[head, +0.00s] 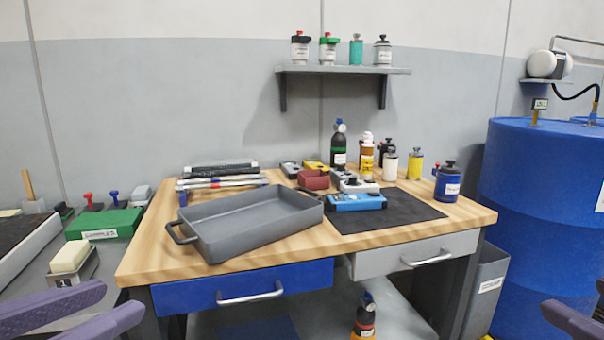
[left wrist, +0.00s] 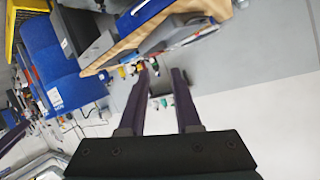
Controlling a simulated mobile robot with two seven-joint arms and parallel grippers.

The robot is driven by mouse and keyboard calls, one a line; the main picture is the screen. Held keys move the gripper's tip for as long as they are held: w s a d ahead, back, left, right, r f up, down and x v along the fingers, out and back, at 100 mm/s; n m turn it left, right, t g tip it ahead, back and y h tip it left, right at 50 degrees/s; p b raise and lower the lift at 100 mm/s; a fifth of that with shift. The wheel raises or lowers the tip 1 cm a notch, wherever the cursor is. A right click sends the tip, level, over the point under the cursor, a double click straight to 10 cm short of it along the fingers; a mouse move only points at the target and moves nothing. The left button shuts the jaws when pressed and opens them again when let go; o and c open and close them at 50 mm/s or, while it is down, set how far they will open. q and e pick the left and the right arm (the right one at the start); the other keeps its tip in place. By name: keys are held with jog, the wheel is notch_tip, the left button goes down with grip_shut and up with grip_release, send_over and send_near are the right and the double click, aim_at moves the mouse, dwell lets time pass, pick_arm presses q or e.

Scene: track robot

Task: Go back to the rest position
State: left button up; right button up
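My left gripper (head: 124,297) is at the lower left of the head view, in front of the workbench's left end. Its two purple fingers are apart with nothing between them. The left wrist view shows the same empty gap between the fingers (left wrist: 160,72). My right gripper (head: 572,298) is at the lower right edge of the head view, in front of the blue barrel. Neither gripper touches anything that I can see.
The wooden workbench (head: 340,242) carries a grey tray (head: 255,240), a black mat (head: 405,215), tools and several bottles. A blue barrel (head: 535,200) and a grey bin (head: 488,285) stand at the right. A wall shelf (head: 345,71) holds containers. A green box (head: 103,224) lies at left.

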pick_arm(q)
jog(key=s+a+r+n+g+y+p, duration=0.1)
jog(key=s+a+r+n+g+p, duration=0.1)
jog(key=s+r+g+p, duration=0.45)
jog(key=s+a+r+n+g+p, duration=0.15)
jog(key=s+g+p, duration=0.25)
jog(key=s+p, duration=0.6)
pick_arm(e)
jog(key=s+a+r+m+g+y+p, duration=0.1)
jog(key=s+a+r+g, duration=0.1)
jog(key=s+r+g, duration=0.45)
jog(key=s+a+r+g+y, duration=0.15)
jog(key=s+g, duration=0.25)
jog(key=s, duration=0.5)
pick_arm(q)
notch_tip(320, 180, up, 33)
jog(key=w+p, duration=0.1)
jog(key=p, duration=3.2)
jog(key=shift+w+t, duration=0.3)
jog(key=shift+t, duration=0.05)
pick_arm(e)
notch_tip(320, 180, up, 34)
jog(key=shift+w+a+f, duration=0.25)
jog(key=shift+w, duration=0.15)
pick_arm(q)
jog(key=shift+m, duration=0.25)
